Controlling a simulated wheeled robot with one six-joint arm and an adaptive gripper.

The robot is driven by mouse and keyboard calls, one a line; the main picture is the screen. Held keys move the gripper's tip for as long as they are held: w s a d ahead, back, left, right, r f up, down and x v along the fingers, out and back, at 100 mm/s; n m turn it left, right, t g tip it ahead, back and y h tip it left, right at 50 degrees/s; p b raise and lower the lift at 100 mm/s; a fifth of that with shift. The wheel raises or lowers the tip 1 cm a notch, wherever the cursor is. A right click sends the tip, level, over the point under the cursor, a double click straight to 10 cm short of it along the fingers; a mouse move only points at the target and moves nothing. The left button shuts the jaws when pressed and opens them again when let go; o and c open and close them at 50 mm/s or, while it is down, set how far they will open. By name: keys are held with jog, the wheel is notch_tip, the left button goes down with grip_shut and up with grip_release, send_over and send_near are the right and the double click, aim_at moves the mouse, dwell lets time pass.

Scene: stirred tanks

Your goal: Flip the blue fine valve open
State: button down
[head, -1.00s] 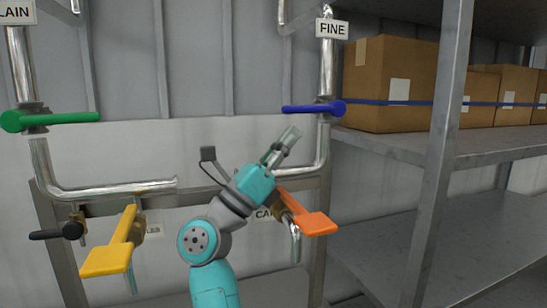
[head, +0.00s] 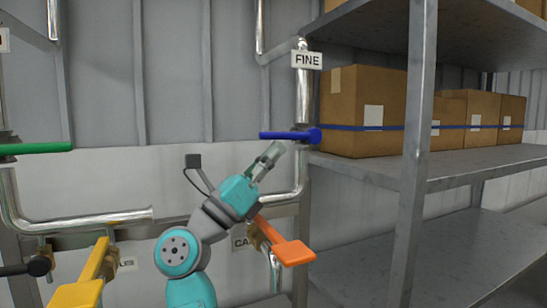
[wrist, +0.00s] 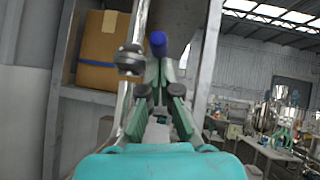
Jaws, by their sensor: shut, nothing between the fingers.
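The blue fine valve's handle (head: 288,135) lies level across a vertical steel pipe under the FINE sign (head: 307,60). Its thin end points left and its round end is at the pipe. In the wrist view the blue handle (wrist: 157,42) shows nearly end-on, just past the fingertips, beside a round metal valve part (wrist: 129,60). My gripper (head: 276,149) is shut and empty, just below the handle in the head view. I cannot tell whether it touches the handle. The wrist view shows its green fingers (wrist: 162,72) pointing toward the handle.
An orange handle (head: 290,250) sits below my wrist. A green handle (head: 40,148) and a yellow handle (head: 80,290) are at the left. A metal shelf (head: 470,165) with cardboard boxes (head: 362,108) stands close to the right of the pipe.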

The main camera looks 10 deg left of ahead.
aim_at(268, 137)
jog(key=r+g+y, duration=0.1)
jog(key=r+m+g+y, duration=0.1)
jog(key=r, duration=0.1)
jog(key=shift+s+a+r+g, duration=0.15)
jog(key=shift+a+r+g, duration=0.05)
jog(key=shift+g, duration=0.1)
jog(key=r+g+y, duration=0.1)
jog(key=r, duration=0.1)
jog(key=r+g+y, duration=0.1)
jog(key=shift+d+m+g+y, duration=0.25)
jog(key=shift+m+g+y, duration=0.05)
jog(key=shift+w+d+r, duration=0.25)
jog(key=shift+r, duration=0.25)
jog(key=shift+w+d+r, duration=0.2)
jog(key=shift+r, duration=0.25)
jog(key=shift+w+d+r, duration=0.25)
jog(key=shift+d+r, duration=0.1)
jog(key=shift+r, duration=0.1)
jog(key=shift+w+d+r, duration=0.2)
jog(key=shift+d+r, duration=0.1)
jog(key=shift+r, duration=0.15)
jog(key=shift+w+d+r, duration=0.45)
jog(key=shift+d+r, duration=0.15)
jog(key=shift+d, duration=0.05)
jog(key=shift+w+d+r, duration=0.45)
jog(key=shift+w+d, duration=0.1)
jog(key=shift+d, duration=0.3)
